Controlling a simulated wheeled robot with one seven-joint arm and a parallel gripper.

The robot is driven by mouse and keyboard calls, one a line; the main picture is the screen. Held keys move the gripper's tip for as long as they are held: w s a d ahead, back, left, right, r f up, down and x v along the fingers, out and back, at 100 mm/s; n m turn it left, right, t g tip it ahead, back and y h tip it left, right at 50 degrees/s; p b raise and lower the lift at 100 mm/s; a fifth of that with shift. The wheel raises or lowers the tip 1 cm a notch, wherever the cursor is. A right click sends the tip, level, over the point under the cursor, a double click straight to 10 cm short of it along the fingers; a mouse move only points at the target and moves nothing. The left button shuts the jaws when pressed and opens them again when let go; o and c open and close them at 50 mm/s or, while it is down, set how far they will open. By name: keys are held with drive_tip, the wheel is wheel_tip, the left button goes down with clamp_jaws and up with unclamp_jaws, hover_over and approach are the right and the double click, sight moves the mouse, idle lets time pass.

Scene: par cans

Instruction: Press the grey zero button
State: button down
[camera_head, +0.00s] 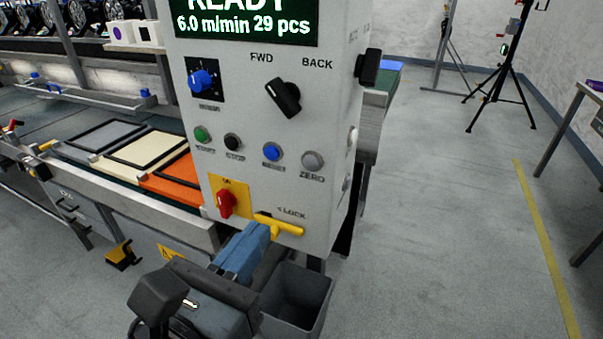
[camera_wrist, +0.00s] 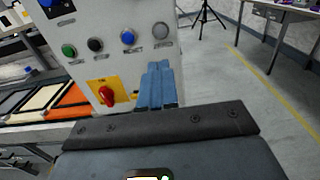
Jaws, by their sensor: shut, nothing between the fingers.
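The grey zero button (camera_head: 312,160) is round and sits at the right end of a button row on the white control panel (camera_head: 330,215), above the label ZERO. It also shows in the wrist view (camera_wrist: 160,31), just above the fingertips in the picture. My gripper (camera_head: 262,229) has blue fingers, shut together with nothing between them. In the head view the tips are below and left of the button, by the yellow lock lever (camera_head: 285,226). In the wrist view the fingers (camera_wrist: 158,66) point up towards the panel. They appear apart from the button.
A blue button (camera_head: 271,151), a black button (camera_head: 232,142) and a green button (camera_head: 201,134) are left of the grey one. A red switch (camera_head: 227,203) is on a yellow plate. A black FWD/BACK knob (camera_head: 284,97) is above. A grey bin (camera_head: 298,295) stands below. Floor is open at right.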

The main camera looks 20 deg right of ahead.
sight(310, 165)
drive_tip(key=p+x, duration=0.2)
drive_tip(key=x, duration=1.2)
drive_tip(key=shift+d, duration=0.1)
